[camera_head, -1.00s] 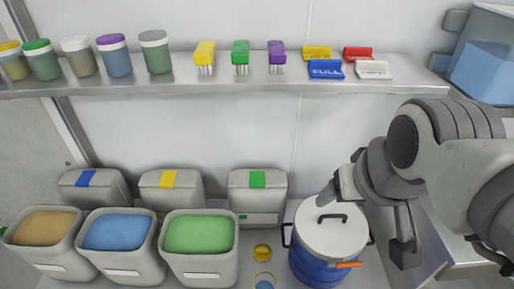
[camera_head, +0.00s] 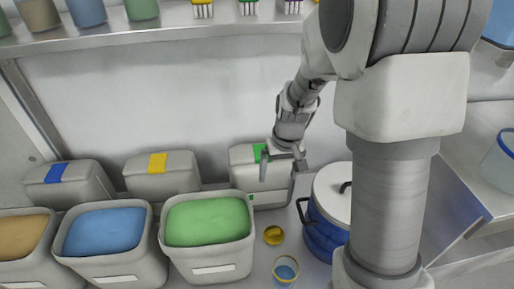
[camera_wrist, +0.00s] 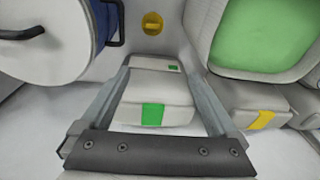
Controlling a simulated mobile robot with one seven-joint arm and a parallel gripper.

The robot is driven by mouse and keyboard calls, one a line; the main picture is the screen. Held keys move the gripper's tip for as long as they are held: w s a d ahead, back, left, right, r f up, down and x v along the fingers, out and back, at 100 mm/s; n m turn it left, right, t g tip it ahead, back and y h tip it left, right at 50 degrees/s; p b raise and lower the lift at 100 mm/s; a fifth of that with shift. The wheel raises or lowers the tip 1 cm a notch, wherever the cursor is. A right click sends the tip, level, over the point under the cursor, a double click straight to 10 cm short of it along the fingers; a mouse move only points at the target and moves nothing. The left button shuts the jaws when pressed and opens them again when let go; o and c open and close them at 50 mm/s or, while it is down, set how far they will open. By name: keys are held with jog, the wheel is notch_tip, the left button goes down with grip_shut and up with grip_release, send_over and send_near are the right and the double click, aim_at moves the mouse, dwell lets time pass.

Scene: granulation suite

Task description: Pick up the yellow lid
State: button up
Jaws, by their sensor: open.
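The yellow lid (camera_head: 273,235) is a small round disc with a raised grip. It lies flat on the surface between the green-filled bin and the blue drum. It also shows near the top of the wrist view (camera_wrist: 152,22). My gripper (camera_head: 279,172) is open and empty, pointing down, above and behind the lid, in front of the green-marked box. In the wrist view its two fingers (camera_wrist: 155,82) spread apart, with that box between and beyond them. The lid is clear of the fingers and fully visible.
A small cup of blue material (camera_head: 285,270) stands just in front of the lid. The green-filled bin (camera_head: 208,235) is to the left and the blue drum with white cover (camera_head: 325,220) to the right. The green-marked box (camera_head: 262,185) stands behind. A shelf (camera_head: 180,28) runs above.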

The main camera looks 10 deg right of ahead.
jog(key=g+b, duration=0.1)
jog(key=b, duration=0.6)
send_over(274, 230)
jog(key=shift+h, duration=0.3)
jog(key=f, duration=2.6)
jog(key=shift+s+d+f, duration=0.15)
jog(key=shift+s+f, duration=0.05)
jog(key=shift+f, duration=0.15)
jog(key=shift+w+f+b, duration=0.1)
jog(key=shift+f+b, duration=1.2)
jog(key=shift+f, duration=1.8)
jog(key=shift+r, duration=0.1)
jog(key=c, duration=1.4)
